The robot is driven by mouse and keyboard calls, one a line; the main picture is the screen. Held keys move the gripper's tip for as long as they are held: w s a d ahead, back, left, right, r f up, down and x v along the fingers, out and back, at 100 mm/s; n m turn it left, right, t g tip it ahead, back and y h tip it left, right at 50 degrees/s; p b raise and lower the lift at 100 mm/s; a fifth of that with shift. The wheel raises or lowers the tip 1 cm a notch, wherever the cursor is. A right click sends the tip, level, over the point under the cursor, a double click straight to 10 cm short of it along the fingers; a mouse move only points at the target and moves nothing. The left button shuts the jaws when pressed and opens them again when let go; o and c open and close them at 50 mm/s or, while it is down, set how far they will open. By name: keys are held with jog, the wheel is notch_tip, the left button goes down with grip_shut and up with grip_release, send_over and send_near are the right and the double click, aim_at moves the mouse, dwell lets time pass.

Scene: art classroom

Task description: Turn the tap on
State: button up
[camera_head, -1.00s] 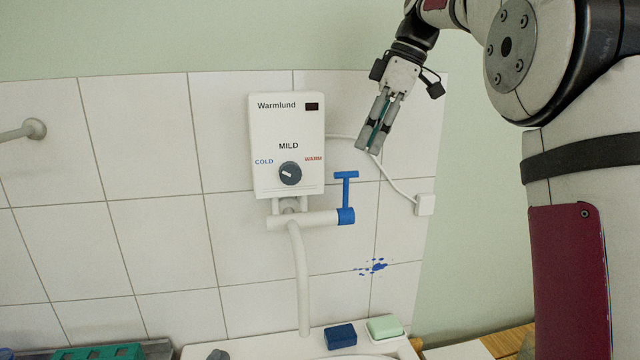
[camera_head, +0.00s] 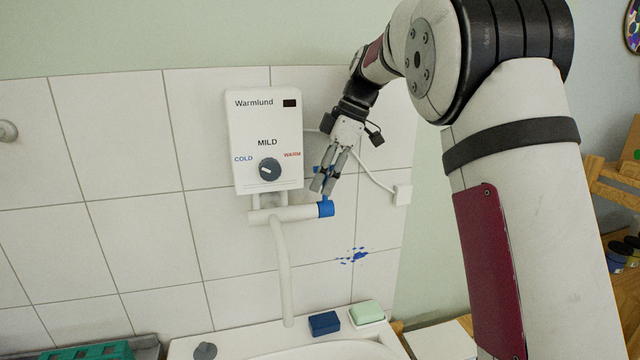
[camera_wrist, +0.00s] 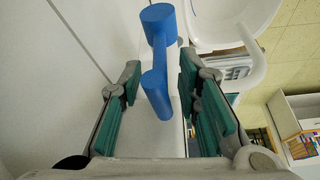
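The tap's blue T-shaped handle (camera_head: 326,208) is at the right end of the white tap body (camera_head: 285,214), below the Warmlund water heater (camera_head: 265,140). My gripper (camera_head: 323,187) is in front of the handle and hides most of its upper part in the head view. In the wrist view, the blue handle (camera_wrist: 157,95) lies between the two green-padded fingers of my gripper (camera_wrist: 160,78). The fingers are apart, with a gap on each side of the handle. The white spout (camera_head: 283,275) hangs down toward the sink.
The white sink (camera_head: 345,350) is below, with a blue block (camera_head: 323,323) and a green soap (camera_head: 366,312) on its rim. A cable runs from the heater to a wall box (camera_head: 402,195). The tiled wall is close behind the tap.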

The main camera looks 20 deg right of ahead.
jog(key=shift+x, duration=1.25)
grip_shut()
jog(key=shift+r, duration=0.1)
jog(key=shift+s+t+p, duration=0.4)
jog(key=shift+s+t, duration=0.1)
jog(key=shift+t, duration=0.4)
jog(key=shift+s+n+t+b, duration=0.35)
jog(key=shift+n+t+b, duration=0.1)
jog(key=shift+t, duration=0.55)
